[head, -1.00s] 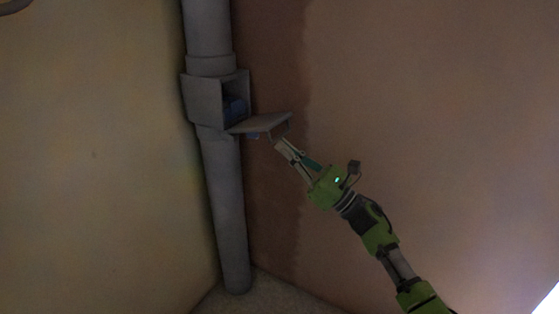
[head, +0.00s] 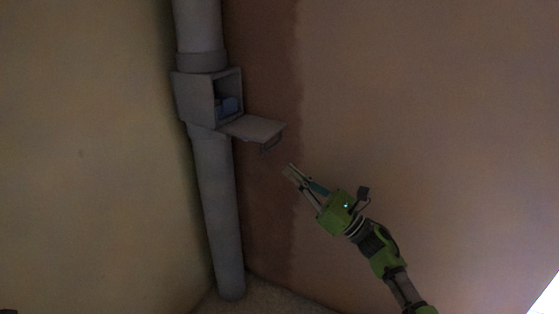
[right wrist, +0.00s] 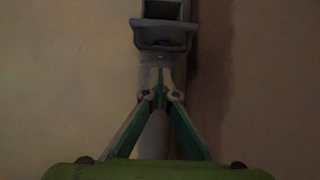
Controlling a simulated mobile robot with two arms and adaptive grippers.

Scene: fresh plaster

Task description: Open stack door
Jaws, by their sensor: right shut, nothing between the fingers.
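A grey stack pipe (head: 217,205) runs down the corner with a square box opening (head: 228,97) in it; something blue lies inside. The stack door (head: 253,127) hangs open, folded down and outward from the lower edge of the opening, with a small handle (head: 271,146) under its outer end. In the right wrist view the door (right wrist: 162,33) is ahead, above the fingertips. My right gripper (head: 291,171) is shut and empty, apart from the door, below and to its right. Its fingers also show in the right wrist view (right wrist: 160,80). My left gripper is not in view.
A pale wall (head: 80,150) stands on the left and a brown plastered wall (head: 400,110) on the right, with a darker band near the corner. A bit of floor (head: 262,292) shows at the pipe's foot. The space around my right gripper is free.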

